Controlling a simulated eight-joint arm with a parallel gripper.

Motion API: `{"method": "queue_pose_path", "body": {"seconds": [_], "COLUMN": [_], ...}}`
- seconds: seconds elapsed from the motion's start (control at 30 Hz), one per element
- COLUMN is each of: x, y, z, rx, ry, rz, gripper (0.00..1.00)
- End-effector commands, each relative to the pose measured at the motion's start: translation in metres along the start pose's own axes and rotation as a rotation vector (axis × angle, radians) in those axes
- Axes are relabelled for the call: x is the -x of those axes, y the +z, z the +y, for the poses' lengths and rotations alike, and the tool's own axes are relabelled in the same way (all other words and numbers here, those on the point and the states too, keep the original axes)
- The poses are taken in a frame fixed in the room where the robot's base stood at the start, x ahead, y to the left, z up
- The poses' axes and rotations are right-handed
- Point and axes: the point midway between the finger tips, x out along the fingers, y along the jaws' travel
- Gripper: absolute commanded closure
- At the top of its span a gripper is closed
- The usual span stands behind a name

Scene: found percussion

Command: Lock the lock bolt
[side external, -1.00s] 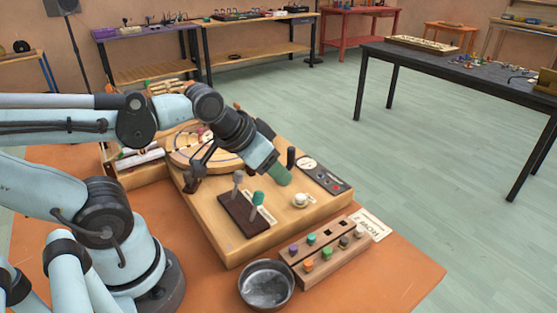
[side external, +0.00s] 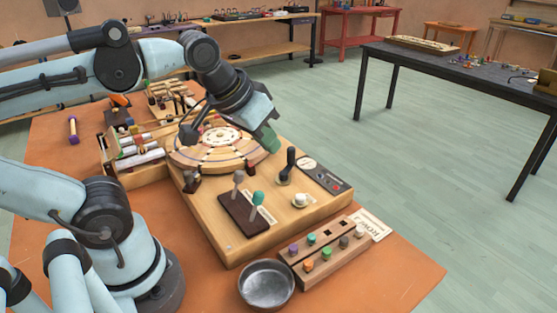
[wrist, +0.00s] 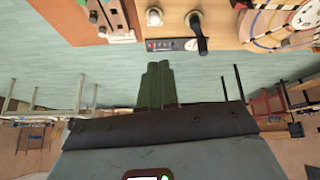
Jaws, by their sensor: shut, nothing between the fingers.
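My gripper (side external: 269,141) is shut and empty, held in the air above the far edge of the wooden board (side external: 240,245). Its green fingers (wrist: 158,84) lie together in the wrist view. A black-handled lever (side external: 288,164) stands on the board, just right of and below the gripper in the side view, apart from it. The lever also shows at the top of the wrist view (wrist: 199,34). A white round knob (side external: 300,199) sits nearer the front and shows in the wrist view too (wrist: 153,17). I cannot tell for sure which part is the lock bolt.
A dark plate (side external: 240,222) with a grey and a green-topped lever is on the board. A round dial (side external: 185,160) lies behind it. A metal bowl (side external: 266,285) and a wooden block with coloured pegs (side external: 318,267) stand in front. A button panel (side external: 332,179) lies right.

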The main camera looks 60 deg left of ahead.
Motion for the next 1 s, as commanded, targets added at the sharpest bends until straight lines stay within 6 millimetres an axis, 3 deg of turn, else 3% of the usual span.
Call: {"method": "queue_pose_path", "body": {"seconds": [0.53,1.0], "x": [0.012,0.041], "y": [0.058,0.09], "z": [-0.013,-0.038], "rx": [0.728,1.385], "ry": [-0.29,-0.659], "rz": [-0.164,0.023], "gripper": [1.0,1.0]}}
